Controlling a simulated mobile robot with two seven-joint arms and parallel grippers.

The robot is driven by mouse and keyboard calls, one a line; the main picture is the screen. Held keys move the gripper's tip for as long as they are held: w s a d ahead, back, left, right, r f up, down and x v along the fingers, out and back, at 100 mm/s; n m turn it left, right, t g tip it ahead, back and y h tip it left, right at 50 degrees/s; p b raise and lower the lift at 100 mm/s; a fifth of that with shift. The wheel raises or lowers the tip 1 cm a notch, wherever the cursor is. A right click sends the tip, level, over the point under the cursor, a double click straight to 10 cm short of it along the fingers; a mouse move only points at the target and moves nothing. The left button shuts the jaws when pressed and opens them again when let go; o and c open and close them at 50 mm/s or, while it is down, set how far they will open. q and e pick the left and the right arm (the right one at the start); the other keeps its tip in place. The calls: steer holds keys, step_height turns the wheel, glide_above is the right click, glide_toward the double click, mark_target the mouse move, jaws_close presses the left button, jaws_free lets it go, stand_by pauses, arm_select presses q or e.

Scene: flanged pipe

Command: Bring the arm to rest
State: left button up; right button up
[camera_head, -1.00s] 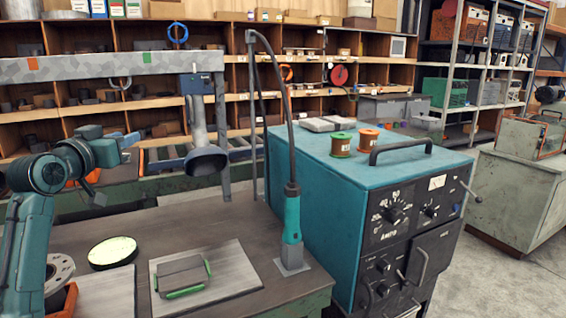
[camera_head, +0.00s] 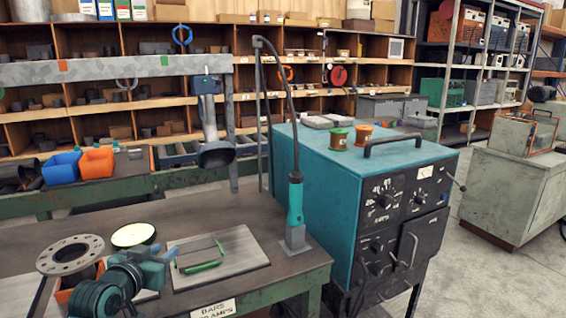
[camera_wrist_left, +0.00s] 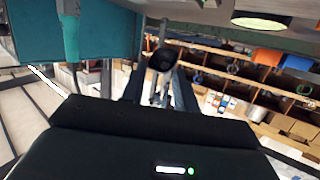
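My left gripper (camera_head: 160,262) is low over the front left of the bench (camera_head: 90,212), in front of the round pale-topped disc (camera_head: 133,235) and left of the steel plate (camera_head: 250,247). In the left wrist view the two dark fingers (camera_wrist_left: 160,92) stand apart with nothing seen between them, so it is open and empty. My right gripper is not in view.
A teal torch (camera_head: 295,203) stands near the bench's right end, beside the teal welding machine (camera_head: 330,160). Blue (camera_head: 61,168) and orange (camera_head: 97,163) bins stand behind. The bench's back middle is clear.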

arm_select(q)
steer(key=s+d+f+g, duration=0.1)
steer(key=s+d+f, duration=0.2)
steer(key=s+f, duration=0.4)
steer(key=s+d+f+g, duration=0.1)
steer(key=s+d+f, duration=0.2)
steer(key=s+f, duration=0.4)
steer(key=s+d+f+g, duration=0.1)
steer(key=s+d+f, duration=0.2)
steer(key=s, duration=0.5)
steer(key=s+d+f+g+h+p, duration=0.1)
steer(key=s+d+f, duration=0.2)
steer(key=s+f, duration=0.2)
steer(key=s, duration=0.3)
steer(key=shift+d+m, duration=0.25)
steer(key=shift+m, duration=0.15)
steer(key=shift+f, duration=0.1)
